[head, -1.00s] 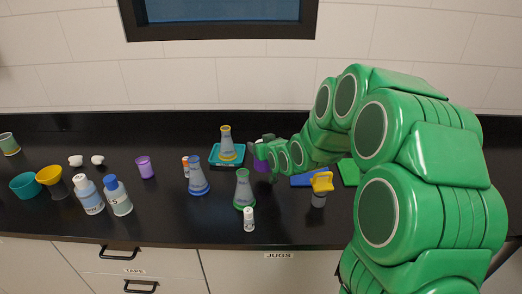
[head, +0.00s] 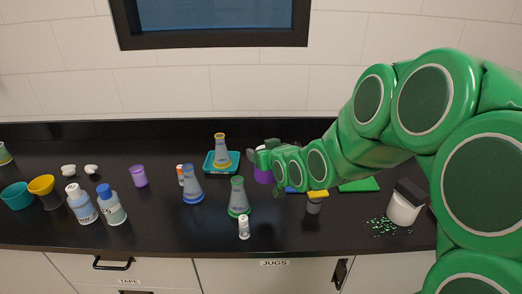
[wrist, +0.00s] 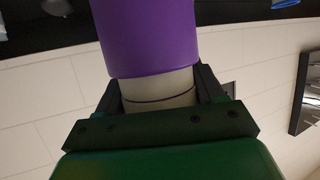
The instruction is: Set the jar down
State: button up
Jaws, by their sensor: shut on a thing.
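My gripper (head: 263,156) is out over the back of the black counter, right of the teal scale with a flask. It is shut on the jar, which shows as a purple part (head: 263,176) just below the jaws. In the wrist view the jar's purple part (wrist: 148,38) fills the top middle. Its off-white part (wrist: 158,90), with a thin dark line, sits between the two dark fingers of my gripper (wrist: 160,95). I cannot tell whether the jar touches the counter; its lower end is partly hidden by my arm.
The grey flask (head: 221,149) stands on the teal scale (head: 233,163). A green-based flask (head: 238,197), a blue-based flask (head: 192,184) and a white vial (head: 244,227) stand in front. Right are a yellow-topped container (head: 315,203), a white tub (head: 403,211) and scattered green bits (head: 386,227).

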jog(key=shift+v, duration=0.9)
